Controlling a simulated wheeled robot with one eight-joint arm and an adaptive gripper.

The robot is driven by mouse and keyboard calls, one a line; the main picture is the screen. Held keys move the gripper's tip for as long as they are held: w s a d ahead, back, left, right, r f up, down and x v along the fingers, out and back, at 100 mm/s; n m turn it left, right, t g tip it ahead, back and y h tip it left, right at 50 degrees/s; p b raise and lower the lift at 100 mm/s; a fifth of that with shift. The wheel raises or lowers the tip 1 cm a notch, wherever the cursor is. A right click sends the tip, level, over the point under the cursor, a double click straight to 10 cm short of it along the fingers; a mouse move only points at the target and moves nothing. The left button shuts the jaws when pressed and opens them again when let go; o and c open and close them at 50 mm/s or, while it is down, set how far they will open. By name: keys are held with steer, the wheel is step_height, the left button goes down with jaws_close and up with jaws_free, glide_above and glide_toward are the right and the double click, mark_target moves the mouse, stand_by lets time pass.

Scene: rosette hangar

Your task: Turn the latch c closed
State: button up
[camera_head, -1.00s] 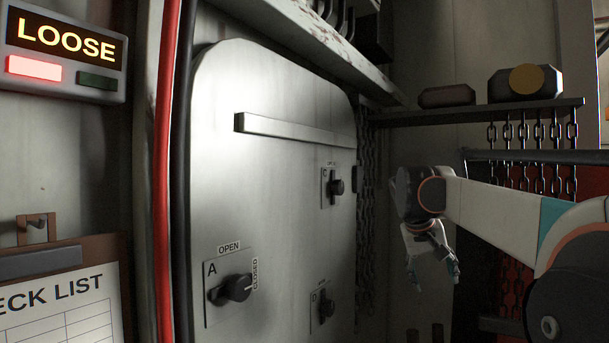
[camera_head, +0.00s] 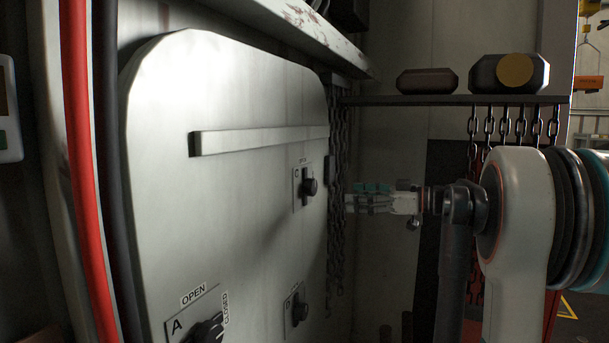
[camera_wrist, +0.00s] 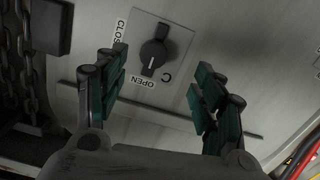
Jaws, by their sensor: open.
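Latch C (camera_head: 310,187) is a black knob on a small pale plate at the upper right of the grey door (camera_head: 240,90). In the wrist view the latch (camera_wrist: 153,54) lies ahead, with its white mark toward the OPEN label (camera_wrist: 144,82). The CLOSED label (camera_wrist: 119,31) is partly hidden behind a finger. My gripper (camera_head: 352,199) is to the right of the latch, pointing at the door. In the wrist view its green-padded fingers (camera_wrist: 161,92) are spread apart and empty, with the latch between and beyond them, not touching.
Latch A (camera_head: 208,329) is at the door's lower left and another latch (camera_head: 299,308) below C. A bar (camera_head: 260,139) crosses the door above C. Chains (camera_head: 338,190) hang beside the door near my gripper. A shelf (camera_head: 450,100) holds two dark objects.

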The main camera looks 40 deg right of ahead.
mark_target(315, 186)
steer(key=shift+n+t, duration=0.3)
steer(key=shift+n, duration=0.1)
steer(key=p+x, duration=0.1)
steer(key=x, duration=0.3)
steer(key=r+p+x, duration=0.1)
steer(key=x, duration=0.3)
steer(key=r+p+x, duration=0.1)
steer(key=x, duration=0.4)
steer(key=shift+w+p, duration=0.15)
steer(key=shift+p, duration=0.2)
steer(key=c, duration=1)
